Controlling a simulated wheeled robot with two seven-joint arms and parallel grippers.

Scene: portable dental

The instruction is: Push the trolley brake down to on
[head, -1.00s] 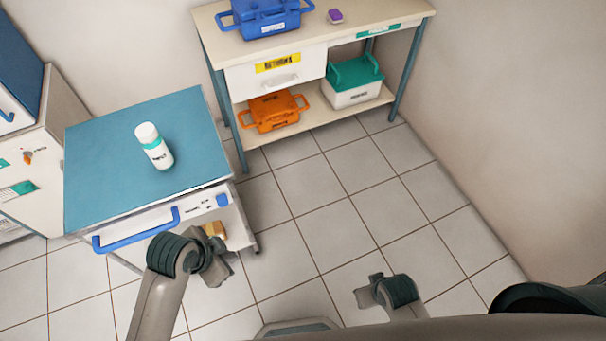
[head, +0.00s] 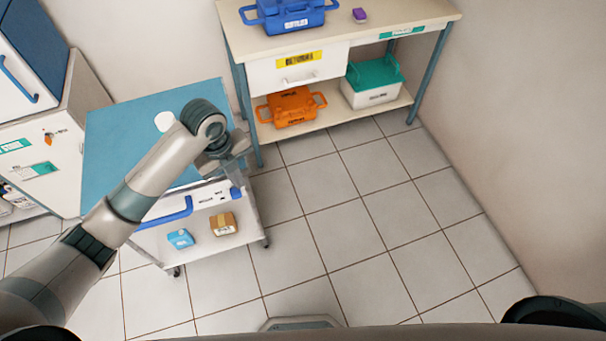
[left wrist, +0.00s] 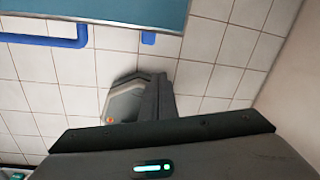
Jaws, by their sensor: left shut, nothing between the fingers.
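The trolley (head: 120,115) has a blue top, a white front and a blue handle (head: 180,211). A small blue tab at the right of its front, which looks like the brake (head: 236,192), is partly covered by my left gripper in the head view. The tab (left wrist: 148,38) shows uncovered in the left wrist view, beyond the fingertips. My left gripper (head: 237,178) is shut and empty, just above and in front of the tab; I cannot tell whether they touch. In the left wrist view its fingers (left wrist: 140,98) point toward the trolley edge. My right gripper is out of view.
A white bottle (head: 165,121) stands on the trolley top, mostly hidden by my left arm. A blue box (head: 180,238) and a brown box (head: 223,224) sit on its lower shelf. A bench (head: 400,16) stands behind. Tiled floor to the right is clear.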

